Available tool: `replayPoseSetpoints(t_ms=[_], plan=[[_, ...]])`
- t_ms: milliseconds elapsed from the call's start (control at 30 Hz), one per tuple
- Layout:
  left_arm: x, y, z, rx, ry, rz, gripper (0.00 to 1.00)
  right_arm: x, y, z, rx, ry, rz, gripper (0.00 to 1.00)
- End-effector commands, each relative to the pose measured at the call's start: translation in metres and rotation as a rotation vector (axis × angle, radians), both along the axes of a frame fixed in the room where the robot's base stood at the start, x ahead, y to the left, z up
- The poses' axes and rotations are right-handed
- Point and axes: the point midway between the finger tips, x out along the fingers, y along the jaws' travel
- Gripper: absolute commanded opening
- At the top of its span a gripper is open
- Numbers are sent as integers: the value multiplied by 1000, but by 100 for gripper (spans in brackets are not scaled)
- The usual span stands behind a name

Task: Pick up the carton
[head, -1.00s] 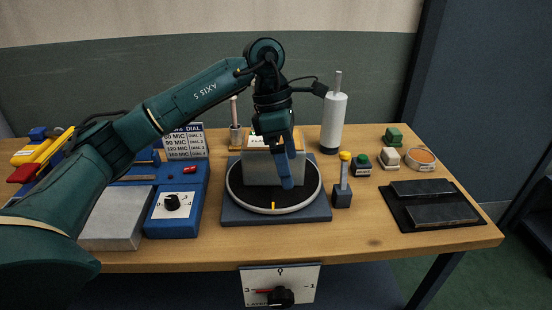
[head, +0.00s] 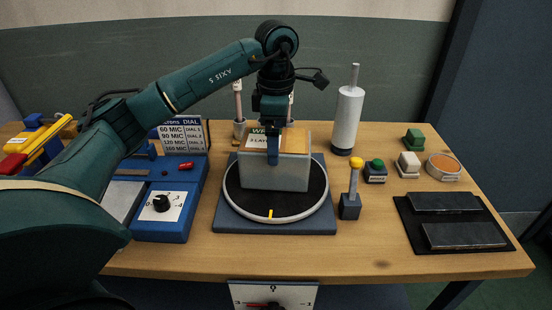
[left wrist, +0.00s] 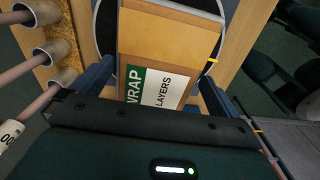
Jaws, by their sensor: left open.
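The carton (head: 285,175) is a box with pale grey sides, a tan top and a white and green label. It stands upright on the dark round turntable (head: 303,203). In the left wrist view the carton's tan top (left wrist: 170,45) lies between my two blue fingers, with the label close to the palm. My left gripper (head: 272,155) is above the carton, pointing down, with one finger visible in front of the near side. In the left wrist view my left gripper (left wrist: 158,85) is open, a finger on either side; contact cannot be told. My right gripper is not in view.
A white film roll (head: 342,120) stands behind right of the turntable. A yellow-topped lever (head: 352,190) is close at its right. A blue dial box (head: 172,205) is at left, a black pad (head: 412,235) at right. The front table strip is clear.

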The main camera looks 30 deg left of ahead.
Motion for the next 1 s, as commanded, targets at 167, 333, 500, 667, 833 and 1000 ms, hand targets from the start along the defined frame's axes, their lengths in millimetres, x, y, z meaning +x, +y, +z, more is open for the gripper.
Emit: replayPoseSetpoints(t_ms=[167,333,500,667,833,1000], plan=[[0,1,-12,0,3,0,100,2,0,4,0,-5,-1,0],[0,3,-38,1,5,-1,100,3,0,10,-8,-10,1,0],[0,3,-55,0,1,-1,100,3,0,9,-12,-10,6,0],[1,3,-57,-1,0,-1,100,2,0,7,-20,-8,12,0],[1,2,-57,-1,0,-1,93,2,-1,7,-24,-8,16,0],[1,2,-57,-1,0,-1,79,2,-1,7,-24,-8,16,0]])
